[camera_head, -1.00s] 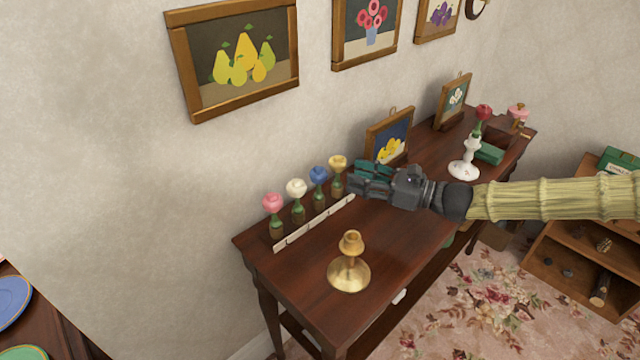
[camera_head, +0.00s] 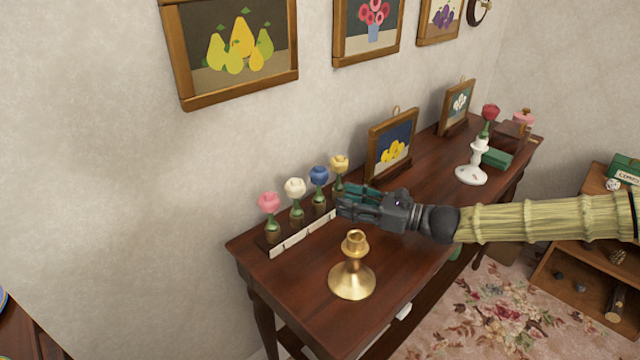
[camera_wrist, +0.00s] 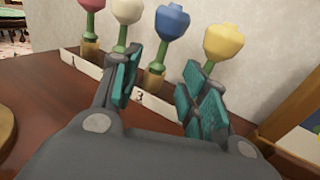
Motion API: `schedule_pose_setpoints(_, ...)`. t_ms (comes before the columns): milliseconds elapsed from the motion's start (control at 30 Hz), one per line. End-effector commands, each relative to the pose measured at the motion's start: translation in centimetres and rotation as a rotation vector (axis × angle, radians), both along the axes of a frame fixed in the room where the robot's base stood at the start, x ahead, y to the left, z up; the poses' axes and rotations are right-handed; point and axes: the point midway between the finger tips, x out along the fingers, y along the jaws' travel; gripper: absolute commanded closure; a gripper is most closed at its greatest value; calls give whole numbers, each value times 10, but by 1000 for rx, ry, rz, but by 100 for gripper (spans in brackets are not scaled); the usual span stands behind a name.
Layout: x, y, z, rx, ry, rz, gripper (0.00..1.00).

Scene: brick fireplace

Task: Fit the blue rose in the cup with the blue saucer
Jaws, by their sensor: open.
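The blue rose (camera_head: 319,176) stands upright in a row of roses on the dark wooden table, between the white and the yellow rose. It also shows in the wrist view (camera_wrist: 172,22), its green stem set in a brown holder behind a white strip. My gripper (camera_head: 345,203) is in front of the row, beside the blue and yellow roses. In the wrist view my gripper (camera_wrist: 162,90) is open, and the blue rose's stem shows between its teal-padded fingers, beyond them. Nothing is held. No cup shows; a sliver of blue (camera_head: 2,299) is at the left edge.
A brass candlestick (camera_head: 351,272) stands at the table's front. Pink (camera_head: 269,203), white (camera_head: 295,188) and yellow (camera_head: 339,165) roses flank the blue one. A framed picture (camera_head: 390,146) and a white candlestick (camera_head: 475,168) with a red rose stand farther right. The tabletop's middle is clear.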

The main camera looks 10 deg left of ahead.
Motion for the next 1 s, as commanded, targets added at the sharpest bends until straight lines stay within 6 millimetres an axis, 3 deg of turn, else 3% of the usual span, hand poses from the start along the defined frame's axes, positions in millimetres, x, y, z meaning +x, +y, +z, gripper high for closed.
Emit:
schedule_pose_setpoints(133,3,21,-1,-1,1,2,56)
schedule_pose_setpoints(467,7,43,1,0,0,3,56)
schedule_pose_setpoints(733,14,74,1,-1,1,2,56)
schedule_pose_setpoints(1000,16,81,1,-1,1,0,56)
